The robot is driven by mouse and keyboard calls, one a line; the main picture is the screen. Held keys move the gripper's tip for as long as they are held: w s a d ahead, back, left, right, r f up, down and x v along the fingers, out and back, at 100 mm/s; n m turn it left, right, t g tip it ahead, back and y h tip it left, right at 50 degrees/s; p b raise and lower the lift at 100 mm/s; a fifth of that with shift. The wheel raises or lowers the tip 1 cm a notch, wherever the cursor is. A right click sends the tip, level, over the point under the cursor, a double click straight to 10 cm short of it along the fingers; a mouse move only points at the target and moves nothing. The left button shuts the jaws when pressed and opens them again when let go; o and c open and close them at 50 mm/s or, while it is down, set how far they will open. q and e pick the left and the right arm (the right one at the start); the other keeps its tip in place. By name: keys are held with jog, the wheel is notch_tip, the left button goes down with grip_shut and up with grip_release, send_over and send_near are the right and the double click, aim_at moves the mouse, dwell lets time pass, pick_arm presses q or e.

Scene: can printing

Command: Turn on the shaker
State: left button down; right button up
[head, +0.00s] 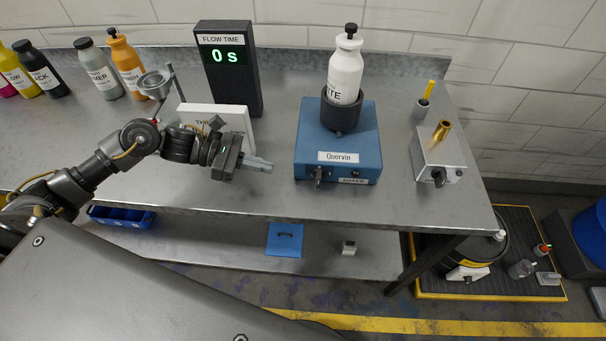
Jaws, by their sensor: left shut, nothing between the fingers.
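The shaker (309,152) is a blue box labelled "Quorvin" on the metal table, right of the middle. A dark knob (319,176) sits low on the left of its front, above the table edge. A white bottle (345,72) with a black cap stands upright in the black cup (341,115) on top of the shaker. My left gripper (268,166) is shut and empty, just left of the shaker and apart from it, its fingers pointing right toward the knob side. My right gripper is not in view.
A grey box with a brass piece (440,155) is on the right. Several bottles (100,72) stand at the back left. The table front is clear.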

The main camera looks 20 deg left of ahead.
pick_arm(q)
jog(key=shift+d+r, duration=0.1)
jog(key=p, duration=0.5)
send_near(319, 180)
jog(key=d, duration=0.1)
jog(key=w+d+f, duration=0.2)
jog(key=d, duration=0.1)
jog(key=shift+f, duration=0.15)
jog(key=shift+w+d+f, duration=0.15)
jog(key=shift+d+f, duration=0.25)
jog(key=shift+d, duration=0.05)
jog(key=shift+b, duration=0.3)
jog(key=shift+d+r+y, duration=0.1)
jog(key=shift+y, duration=0.3)
